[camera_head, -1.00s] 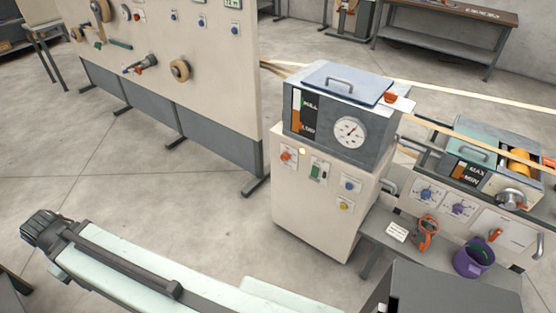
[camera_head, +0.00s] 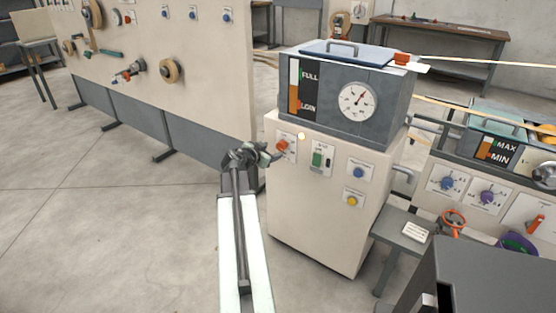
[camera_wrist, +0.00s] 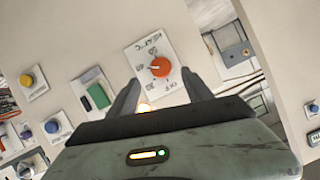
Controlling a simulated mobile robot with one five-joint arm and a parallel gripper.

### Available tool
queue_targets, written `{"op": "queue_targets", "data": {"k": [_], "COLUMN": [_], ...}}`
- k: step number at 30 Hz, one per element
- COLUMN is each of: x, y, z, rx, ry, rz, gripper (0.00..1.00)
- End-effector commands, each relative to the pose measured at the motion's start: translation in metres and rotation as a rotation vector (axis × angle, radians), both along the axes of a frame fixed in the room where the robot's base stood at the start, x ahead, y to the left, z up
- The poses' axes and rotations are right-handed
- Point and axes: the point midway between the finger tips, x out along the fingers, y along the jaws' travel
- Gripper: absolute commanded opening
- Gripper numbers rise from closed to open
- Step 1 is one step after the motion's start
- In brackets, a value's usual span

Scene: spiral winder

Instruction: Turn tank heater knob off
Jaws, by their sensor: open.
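The orange tank heater knob (camera_head: 282,146) sits on a white plate on the front left of the cream cabinet (camera_head: 312,220), below the grey tank (camera_head: 390,95). In the wrist view the orange knob (camera_wrist: 160,67) is ahead of my fingers, and its plate appears upside down with HEAT and OFF lettering. A light pointer mark on the knob seems to face left there, away from OFF. My gripper (camera_wrist: 160,92) is open and empty, its fingers spread on either side of the knob in the picture. In the head view my gripper (camera_head: 268,154) is just left of the knob; contact cannot be told.
A winding panel (camera_head: 185,60) stands behind left. The floor at left is clear.

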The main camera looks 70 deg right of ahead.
Motion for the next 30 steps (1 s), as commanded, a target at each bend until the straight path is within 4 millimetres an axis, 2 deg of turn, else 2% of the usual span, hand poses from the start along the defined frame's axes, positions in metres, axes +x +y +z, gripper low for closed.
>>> {"op": "queue_targets", "data": {"k": [7,15,18,26,30], "x": [0.000,-0.006,-0.008,-0.008,-0.008], "y": [-0.013,-0.058,-0.069,-0.070,-0.070], "z": [-0.005,-0.025,-0.029,-0.028,-0.028], "rx": [0.001,0.003,0.003,0.003,0.004], "ry": [0.000,0.000,0.001,0.001,0.001], "rz": [-0.001,0.001,0.002,0.004,0.004], "gripper": [0.59,0.59,0.59,0.59,0.20]}}
